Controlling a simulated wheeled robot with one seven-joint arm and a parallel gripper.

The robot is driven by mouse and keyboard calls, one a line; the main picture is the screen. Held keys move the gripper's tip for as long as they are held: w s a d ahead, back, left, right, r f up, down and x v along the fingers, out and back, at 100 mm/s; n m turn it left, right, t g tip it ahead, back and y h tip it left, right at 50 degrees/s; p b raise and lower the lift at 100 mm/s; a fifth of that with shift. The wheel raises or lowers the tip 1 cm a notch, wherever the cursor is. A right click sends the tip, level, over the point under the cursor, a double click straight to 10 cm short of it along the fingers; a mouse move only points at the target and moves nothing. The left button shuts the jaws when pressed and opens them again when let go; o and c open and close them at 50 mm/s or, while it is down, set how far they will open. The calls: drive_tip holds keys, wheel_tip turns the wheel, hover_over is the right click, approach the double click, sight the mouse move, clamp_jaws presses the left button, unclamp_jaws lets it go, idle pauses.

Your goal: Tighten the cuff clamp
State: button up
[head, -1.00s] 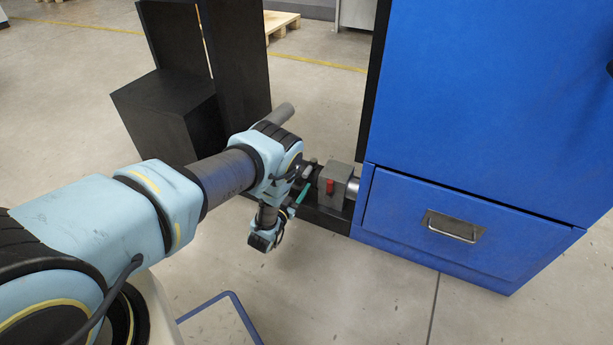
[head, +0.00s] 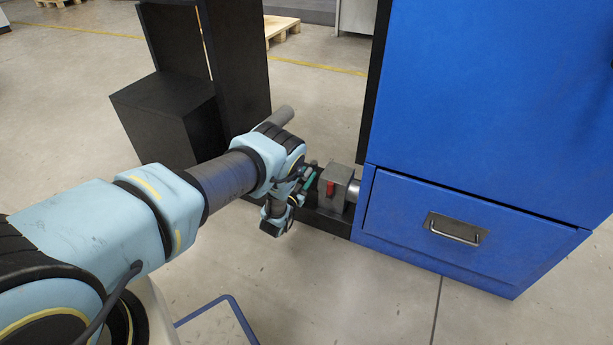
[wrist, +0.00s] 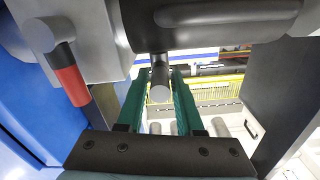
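A grey metal block (head: 338,183) with a red-tipped lever (head: 331,189) stands at the foot of the blue cabinet; they also show at the upper left of the wrist view (wrist: 92,38). I take this to be the cuff clamp. Beside it in the wrist view is a dark round cylinder (wrist: 215,22) with a short grey pin (wrist: 160,88) pointing down from it. My gripper (wrist: 160,72) has green fingers, one on each side of the pin, with narrow gaps visible. The gripper (head: 308,181) is partly hidden by my wrist in the head view.
The blue cabinet (head: 480,110) with a drawer handle (head: 455,229) stands close on the right. Black boxes and panels (head: 170,110) stand behind my arm. The floor in front of the cabinet is clear, apart from a blue frame (head: 232,310) at the bottom.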

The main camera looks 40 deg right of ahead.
clamp_jaws()
idle(1.0)
